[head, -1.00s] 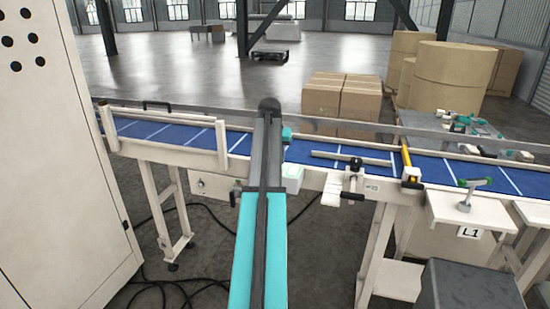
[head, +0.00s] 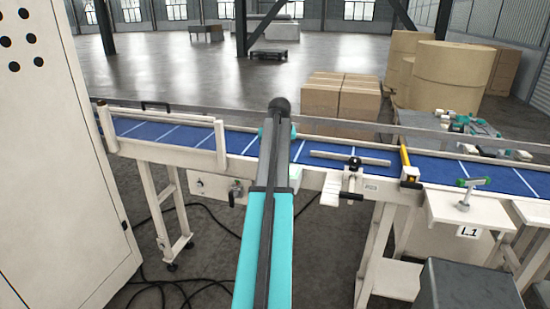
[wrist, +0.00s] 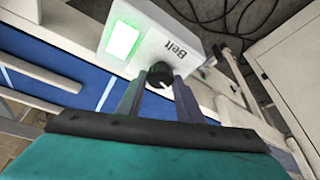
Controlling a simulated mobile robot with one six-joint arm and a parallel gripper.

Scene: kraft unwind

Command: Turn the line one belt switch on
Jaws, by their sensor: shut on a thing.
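The belt switch box (wrist: 158,42) is white and marked "Belt". It shows near the top middle of the wrist view, with a bright green lit panel (wrist: 122,41) on its left. A black knob (wrist: 159,71) stands out from the box between my fingertips. My gripper (wrist: 159,84) is shut on this knob, one finger on each side. The blue line one belt (head: 336,154) with white stripes runs across that view.
A tall pale cabinet (head: 60,170) stands close on the left. A grey box (head: 468,288) and a white shelf marked L1 (head: 440,210) are at the right. Cables (head: 190,284) lie on the floor under the conveyor.

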